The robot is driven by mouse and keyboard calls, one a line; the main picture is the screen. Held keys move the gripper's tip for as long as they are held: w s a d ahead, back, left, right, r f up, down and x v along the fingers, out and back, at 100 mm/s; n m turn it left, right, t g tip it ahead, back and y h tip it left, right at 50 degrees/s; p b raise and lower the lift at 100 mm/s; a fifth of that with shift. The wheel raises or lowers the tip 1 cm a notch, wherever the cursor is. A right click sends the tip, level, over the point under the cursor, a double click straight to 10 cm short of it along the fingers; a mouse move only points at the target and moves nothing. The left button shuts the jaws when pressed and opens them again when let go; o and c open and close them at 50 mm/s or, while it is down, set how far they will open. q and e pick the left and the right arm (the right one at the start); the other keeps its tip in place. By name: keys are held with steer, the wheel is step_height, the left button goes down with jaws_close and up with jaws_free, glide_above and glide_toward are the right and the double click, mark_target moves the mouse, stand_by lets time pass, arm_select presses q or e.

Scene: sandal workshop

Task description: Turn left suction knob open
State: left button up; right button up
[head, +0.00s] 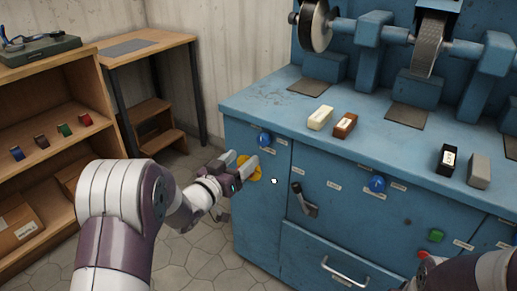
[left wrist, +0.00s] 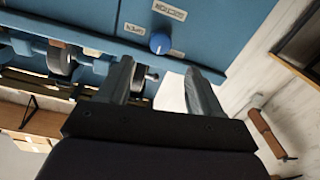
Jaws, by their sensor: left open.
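The left suction knob appears to be the round blue knob (head: 264,139) high on the left front of the blue cabinet. A blue knob (left wrist: 160,43) also shows in the left wrist view, beyond the fingertips and between their lines. My left gripper (head: 243,157) is open and empty, with its fingers pointing at the cabinet front just left of and below the knob in the head view. A gap shows between the knob and the fingers in the left wrist view (left wrist: 158,70). The knob's pointer direction is too small to read.
A yellow plate (head: 256,172) is partly hidden behind my left gripper. A black lever (head: 304,201), a second blue knob (head: 377,184) and a green button (head: 436,235) sit farther right. Bars lie on the blue benchtop (head: 262,99). A wooden shelf (head: 62,158) stands left.

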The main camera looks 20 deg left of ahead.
mark_target(261, 142)
arm_select(q)
steer(key=b+x, duration=0.1)
steer(key=x, duration=0.7)
steer(key=shift+f+b, duration=0.2)
steer(key=shift+b, duration=0.15)
steer(key=shift+w+d+r, duration=0.1)
steer(key=shift+w+d, duration=0.1)
steer(key=shift+w, duration=0.45)
steer(key=c, duration=1.1)
steer(key=shift+o, duration=0.2)
